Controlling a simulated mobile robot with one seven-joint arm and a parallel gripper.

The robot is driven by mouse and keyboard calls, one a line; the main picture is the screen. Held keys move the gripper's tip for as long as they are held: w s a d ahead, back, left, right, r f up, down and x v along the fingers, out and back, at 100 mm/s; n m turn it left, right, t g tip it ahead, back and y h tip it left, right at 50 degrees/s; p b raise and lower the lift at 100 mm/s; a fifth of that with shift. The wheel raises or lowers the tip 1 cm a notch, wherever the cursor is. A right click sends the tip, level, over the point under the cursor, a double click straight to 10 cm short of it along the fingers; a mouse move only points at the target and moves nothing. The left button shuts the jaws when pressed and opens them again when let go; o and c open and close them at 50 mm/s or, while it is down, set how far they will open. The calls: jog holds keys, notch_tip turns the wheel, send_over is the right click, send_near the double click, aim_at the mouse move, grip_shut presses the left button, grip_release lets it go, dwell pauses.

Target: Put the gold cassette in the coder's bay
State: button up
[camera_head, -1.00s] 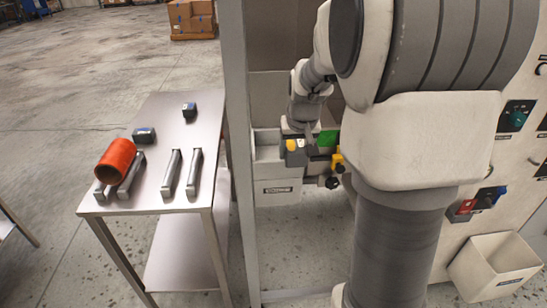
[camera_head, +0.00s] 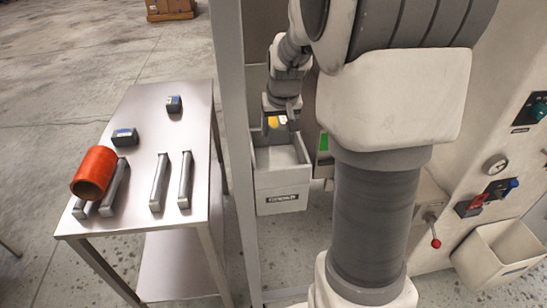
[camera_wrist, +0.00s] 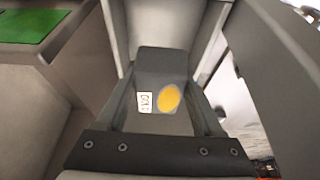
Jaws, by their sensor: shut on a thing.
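The gold cassette (camera_wrist: 168,98), dark grey with a gold oval and a small white label, sits between the jaws of my gripper (camera_wrist: 155,120) in the wrist view. In the head view my gripper (camera_head: 284,112) holds the cassette (camera_head: 272,122) over the back part of an open grey bin (camera_head: 283,199), with its gold spot showing. A unit with a green panel (camera_head: 323,143) stands just right of the bin; the panel also shows in the wrist view (camera_wrist: 28,25). My arm hides most of that unit, and I cannot make out the coder's bay.
A steel table (camera_head: 140,175) at left holds a red-orange cylinder (camera_head: 93,172), several grey bars and two dark cassettes (camera_head: 124,137) (camera_head: 174,104). A grey post (camera_head: 236,150) stands between table and bin. A red-tipped lever (camera_head: 435,243) and a white bin (camera_head: 500,250) are at right.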

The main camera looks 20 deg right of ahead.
aim_at(282, 134)
notch_tip(282, 134, down, 10)
jog(key=shift+r, duration=0.15)
dwell(0.3)
jog(key=shift+b, duration=0.35)
jog(key=o, duration=1.4)
jog(key=shift+o, duration=0.2)
jog(key=shift+s+r, duration=0.1)
jog(key=shift+r, duration=0.15)
jog(key=p+v, duration=0.1)
jog(key=v, duration=1)
jog(key=shift+a, duration=0.1)
jog(key=shift+s+r, duration=0.15)
jog(key=shift+r, duration=0.1)
